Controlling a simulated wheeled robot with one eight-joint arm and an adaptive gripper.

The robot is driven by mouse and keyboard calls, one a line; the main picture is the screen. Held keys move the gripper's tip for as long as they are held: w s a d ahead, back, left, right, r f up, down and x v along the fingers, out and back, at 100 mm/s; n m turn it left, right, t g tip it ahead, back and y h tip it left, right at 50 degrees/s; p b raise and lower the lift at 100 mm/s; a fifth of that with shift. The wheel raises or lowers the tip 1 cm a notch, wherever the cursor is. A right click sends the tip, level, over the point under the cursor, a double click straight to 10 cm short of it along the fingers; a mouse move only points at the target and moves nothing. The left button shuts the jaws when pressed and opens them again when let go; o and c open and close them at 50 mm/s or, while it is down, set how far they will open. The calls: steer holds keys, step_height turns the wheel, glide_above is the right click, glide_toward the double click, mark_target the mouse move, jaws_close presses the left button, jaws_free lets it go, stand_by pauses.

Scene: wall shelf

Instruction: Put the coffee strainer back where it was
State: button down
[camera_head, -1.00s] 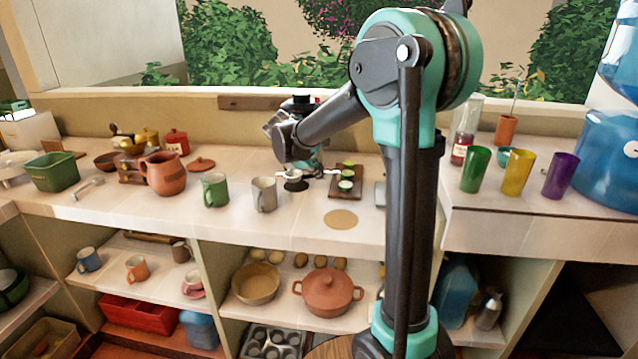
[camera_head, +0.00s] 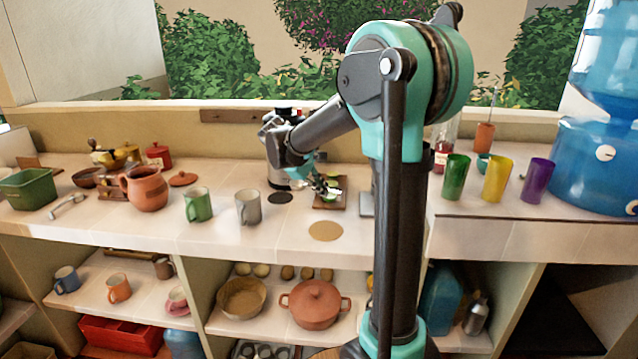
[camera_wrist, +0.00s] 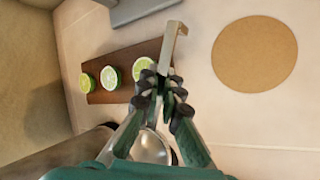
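My gripper (camera_wrist: 165,92) is shut on the metal handle of the coffee strainer. In the wrist view the strainer's hooked flat end (camera_wrist: 173,48) sticks out beyond the fingertips, and its round shiny bowl (camera_wrist: 152,148) lies back between the fingers, partly hidden. In the head view my gripper (camera_head: 326,187) is over the small dark cutting board (camera_head: 330,205) with cut limes; the strainer is too small there to make out well. In the wrist view the board (camera_wrist: 110,62) carries several lime halves and lies beyond my gripper.
A grey mug (camera_head: 248,207) and green mug (camera_head: 197,205) stand further left. A grey block (camera_head: 367,204) is right of the board, near my arm. The counter around the mat is clear.

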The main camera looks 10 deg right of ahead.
mark_target(326, 212)
steer(key=shift+f, duration=2.45)
steer(key=shift+f, duration=0.25)
steer(key=shift+s+a+f, duration=0.1)
steer(key=shift+s+f, duration=0.25)
steer(key=shift+f, duration=0.3)
steer(key=c, duration=2.1)
jaws_free()
steer(key=o, duration=0.5)
steer(key=shift+w+d+f, duration=0.25)
steer(key=shift+w, duration=0.05)
steer(key=shift+c, duration=0.2)
steer(key=shift+a, duration=0.1)
steer(key=shift+a+r, duration=0.1)
steer(key=shift+r, duration=0.05)
